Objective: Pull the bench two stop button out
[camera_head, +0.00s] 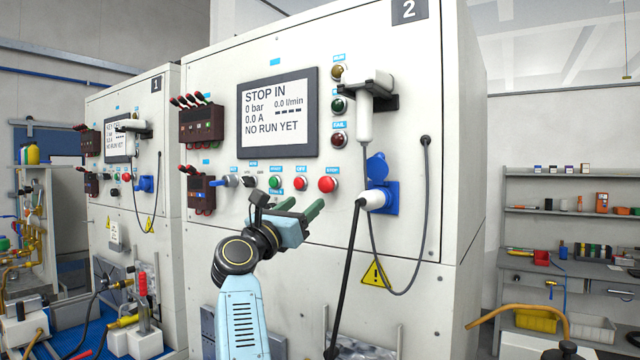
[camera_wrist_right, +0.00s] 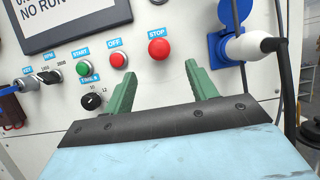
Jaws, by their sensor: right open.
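The bench two stop button (camera_head: 327,184) is a red round knob under a STOP label, at the right end of the button row. It also shows in the right wrist view (camera_wrist_right: 158,49), ahead of and between the fingertips. The bench two screen (camera_head: 277,112) reads STOP IN. My right gripper (camera_head: 304,202) is open and empty, just below the button row in the head view. Its two green fingers show in the right wrist view (camera_wrist_right: 159,70), apart from the button. My left gripper is not in view.
Left of the stop button are a red OFF button (camera_wrist_right: 118,60) and a green START button (camera_wrist_right: 82,69). A small black knob (camera_wrist_right: 92,101) sits below. A blue socket with a plug (camera_head: 378,198) and hanging cable is to the right.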

